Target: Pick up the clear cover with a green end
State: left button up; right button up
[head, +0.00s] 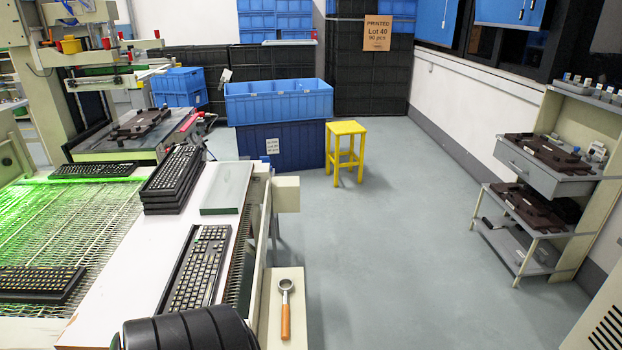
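The clear cover (227,186) is a flat, pale translucent slab with a dark green near end. It lies flat on the white worktable (130,262), close to its right edge. It sits right of a stack of black keyboards (172,180) and beyond a single keyboard (197,270), apart from both. Neither my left gripper nor my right gripper can be made out. A black ribbed rounded form at the bottom edge cannot be identified for sure as part of an arm.
A magnifier with an orange handle (286,312) lies on a side ledge. A green-lit mesh conveyor (70,235) runs left of the table. A yellow stool (345,148) and blue crates (278,102) stand beyond. A shelf rack (540,180) is at right; the middle floor is clear.

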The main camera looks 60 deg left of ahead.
aim_at(224, 194)
jog(key=i+l+u, duration=0.2)
jog(key=i, duration=0.2)
jog(key=i+u, duration=0.2)
jog(key=i, duration=0.25)
jog(key=i+l+u, duration=0.2)
jog(key=i, duration=0.2)
jog(key=i+j+u, duration=0.2)
jog(key=u, duration=0.25)
jog(key=i+u, duration=0.7)
jog(key=u, duration=0.15)
jog(key=i+l+u, duration=0.1)
jog(key=i+u, duration=0.3)
jog(key=i+l+u, duration=0.2)
jog(key=u, duration=0.25)
